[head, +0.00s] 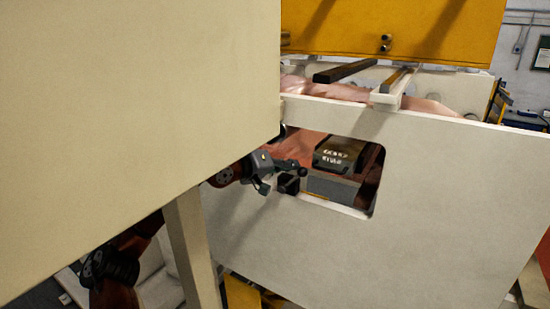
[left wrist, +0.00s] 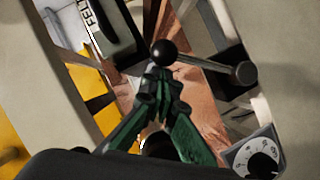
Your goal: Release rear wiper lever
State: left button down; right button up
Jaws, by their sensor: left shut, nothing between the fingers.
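The wiper lever is a dark metal rod with a black ball knob (left wrist: 164,52), running right to a pivot on a black block (left wrist: 236,80) in the left wrist view. The knob (head: 303,172) also shows in the head view, at the left part of the panel window. My left gripper (left wrist: 160,78) has its green fingers shut, with the tips just below the knob in the picture. Whether they touch it I cannot tell. In the head view my left gripper (head: 288,166) reaches in from the left. My right gripper is not in view.
A large cream panel (head: 130,110) fills the left of the head view. A pale panel (head: 440,190) surrounds the window, where a dark block with white lettering (head: 338,155) sits near copper foil (head: 300,146). A white dial (left wrist: 255,155) is close right of the fingers.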

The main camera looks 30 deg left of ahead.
aim_at(302, 175)
pick_arm(q)
jog(key=d, duration=0.1)
jog(key=d+f, duration=0.1)
jog(key=shift+d+f+m+y, duration=0.25)
jog(key=shift+d+m+y, duration=0.05)
jog(key=shift+m, duration=0.1)
jog(key=shift+d+f+m+y, duration=0.3)
jog(key=shift+d+f+m, duration=0.05)
jog(key=shift+d+m, duration=0.15)
jog(key=shift+w, duration=0.1)
jog(key=shift+f, duration=0.15)
